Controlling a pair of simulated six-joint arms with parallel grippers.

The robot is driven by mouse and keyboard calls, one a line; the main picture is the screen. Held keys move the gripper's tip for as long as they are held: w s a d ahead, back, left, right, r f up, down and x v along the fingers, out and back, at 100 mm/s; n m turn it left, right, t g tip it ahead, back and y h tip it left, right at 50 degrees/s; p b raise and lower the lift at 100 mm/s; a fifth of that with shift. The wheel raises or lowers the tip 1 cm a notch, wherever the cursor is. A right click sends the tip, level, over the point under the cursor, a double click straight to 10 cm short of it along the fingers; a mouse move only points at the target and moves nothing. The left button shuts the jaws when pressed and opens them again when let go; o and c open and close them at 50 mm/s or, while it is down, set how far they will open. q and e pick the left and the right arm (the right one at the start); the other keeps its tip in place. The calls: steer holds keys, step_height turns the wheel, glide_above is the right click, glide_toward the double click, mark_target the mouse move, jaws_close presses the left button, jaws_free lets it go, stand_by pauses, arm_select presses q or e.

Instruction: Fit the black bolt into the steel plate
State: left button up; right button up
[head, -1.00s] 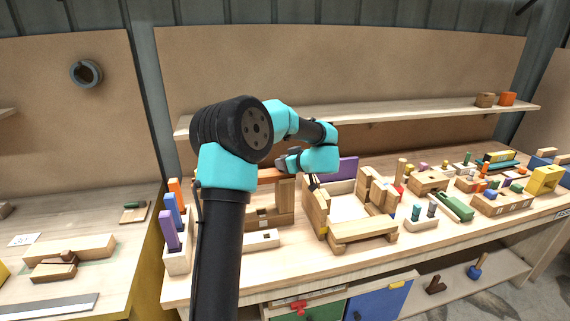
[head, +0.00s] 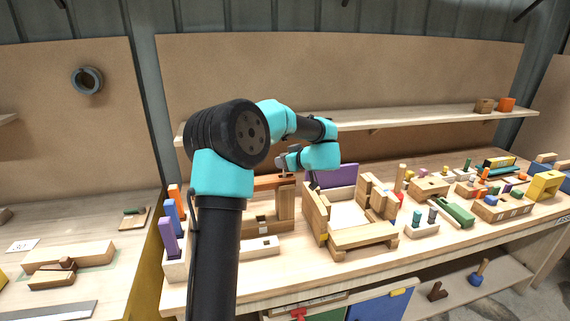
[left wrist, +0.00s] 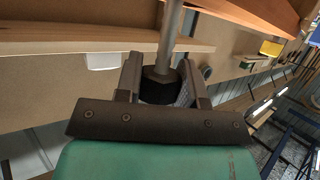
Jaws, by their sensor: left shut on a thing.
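My left gripper (head: 284,162) is at the far side of the bench, just above an orange beam on wooden posts. In the left wrist view its fingers (left wrist: 160,66) are shut on a black hex-headed bolt (left wrist: 157,86). A grey round shaft (left wrist: 170,36) extends from the black head, away from the gripper. The bolt is too small to make out in the head view. A flat grey metal strip (head: 45,310) lies at the front of the left bench; I cannot tell if it is the steel plate. My right gripper is not in view.
An orange beam (head: 272,182) and a wooden frame with a purple panel (head: 335,175) stand close to the left gripper. Pegs in a block (head: 176,266) stand at the bench's left end. Several toy blocks crowd the right side. A shelf (head: 400,120) runs behind.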

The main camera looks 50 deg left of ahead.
arm_select(q)
steer(key=shift+r, duration=1.4)
steer(key=shift+f, duration=3.2)
stand_by(1.1)
steer(key=o, duration=1.1)
steer(key=v, duration=1.7)
steer(key=shift+d, duration=0.25)
